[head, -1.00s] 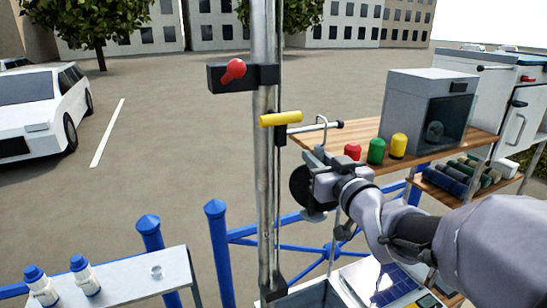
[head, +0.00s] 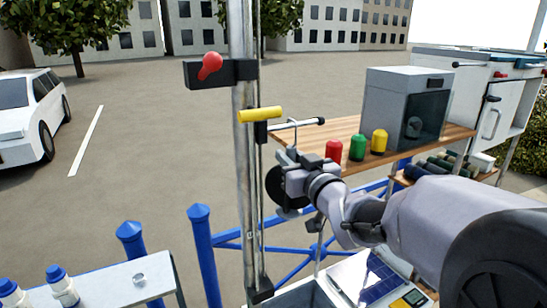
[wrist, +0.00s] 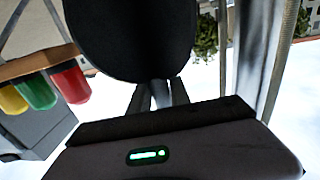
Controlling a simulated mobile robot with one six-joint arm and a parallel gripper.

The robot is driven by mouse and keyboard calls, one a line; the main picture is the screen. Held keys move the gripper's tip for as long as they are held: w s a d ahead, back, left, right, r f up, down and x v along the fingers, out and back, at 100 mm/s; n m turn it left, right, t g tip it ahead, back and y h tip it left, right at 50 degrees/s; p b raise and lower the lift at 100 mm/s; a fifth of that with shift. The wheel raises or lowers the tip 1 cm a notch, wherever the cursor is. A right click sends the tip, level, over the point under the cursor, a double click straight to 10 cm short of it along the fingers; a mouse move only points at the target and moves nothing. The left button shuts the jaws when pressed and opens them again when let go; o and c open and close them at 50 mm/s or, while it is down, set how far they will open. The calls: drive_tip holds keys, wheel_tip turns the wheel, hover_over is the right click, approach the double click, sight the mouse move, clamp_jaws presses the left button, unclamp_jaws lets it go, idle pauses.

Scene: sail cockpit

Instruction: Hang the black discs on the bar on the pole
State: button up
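A bar (head: 310,122) with a dark tip sticks out to the right from the metal pole (head: 243,75), below a yellow handle (head: 260,114). A black disc (head: 276,184) is just right of the pole, below the bar. It fills the top of the wrist view (wrist: 130,35). My gripper (head: 287,180) is at the disc, and its fingers look closed at the disc's near edge. A thin wire hook (head: 295,131) rises from beside my gripper to the bar. I cannot tell whether it rests on the bar. Only one disc can be made out.
A red-knobbed lever (head: 209,66) is higher on the pole. A wooden shelf (head: 300,137) behind my gripper carries red, green and yellow pieces and a grey box (head: 395,105). Blue posts (head: 204,240) and a white bench (head: 115,285) with bottles are at lower left.

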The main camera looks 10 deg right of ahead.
drive_tip(key=o, duration=0.4)
drive_tip(key=shift+s, duration=0.1)
drive_tip(key=b+v, duration=0.2)
drive_tip(key=v, duration=1.5)
drive_tip(key=s+d+f+m+g+h+b, duration=0.2)
drive_tip(key=f+b, duration=0.6)
drive_tip(key=f, duration=0.2)
drive_tip(key=s+d+f+m+g+h+b, duration=0.1)
drive_tip(key=f+m+h+b, duration=0.2)
drive_tip(key=f+b, duration=0.55)
drive_tip(key=s+d+f+m+g+h+b, duration=0.2)
drive_tip(key=f+b, duration=0.4)
drive_tip(key=f, duration=0.6)
drive_tip(key=s+a+f+g+y+b, duration=0.1)
drive_tip(key=s+a+f+g+b, duration=0.1)
drive_tip(key=s+a+f+b, duration=0.2)
drive_tip(key=s+a+f+g+y+b, duration=0.2)
drive_tip(key=s+a+f+b, duration=0.2)
drive_tip(key=f, duration=0.5)
drive_tip(key=s+a+f+g+y+b, duration=0.2)
drive_tip(key=s+a+f+b, duration=0.2)
drive_tip(key=f, duration=0.3)
drive_tip(key=shift+s+a+f+g, duration=0.2)
drive_tip(key=shift+a+g, duration=0.1)
drive_tip(key=shift+g, duration=0.1)
